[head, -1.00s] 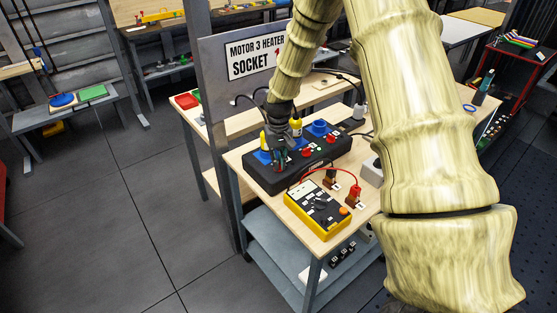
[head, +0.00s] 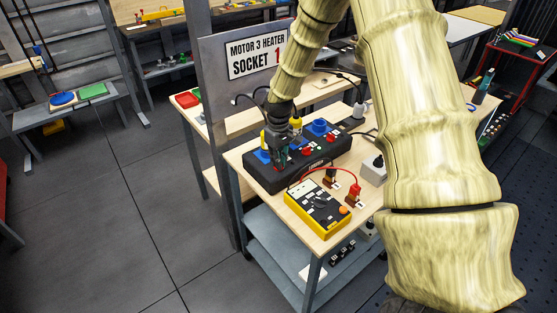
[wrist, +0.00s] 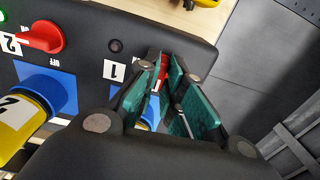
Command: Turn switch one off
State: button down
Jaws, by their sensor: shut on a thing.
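The black socket box (head: 318,160) sits on the wooden bench, with red rotary switches and blue sockets on its top. My gripper (head: 279,159) points down at the left part of the box. In the wrist view, its teal-padded fingers (wrist: 167,72) are shut on the red knob of switch one (wrist: 161,74), beside the label 1 (wrist: 113,70). Only a narrow red strip of the knob shows between the pads, so its exact angle is hard to tell. Switch two's red knob (wrist: 42,37) is free, to the left in the wrist view.
A yellow plug marked 2 (wrist: 22,122) sits in a blue socket close to my fingers. A yellow multimeter (head: 317,208) with a red lead lies in front of the box. A grey panel with a socket sign (head: 256,56) stands behind left. Floor at left is clear.

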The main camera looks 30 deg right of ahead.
jog(key=c, duration=1.5)
grip_release()
jog(key=shift+c, duration=0.2)
jog(key=shift+r, duration=0.1)
notch_tip(320, 180, up, 12)
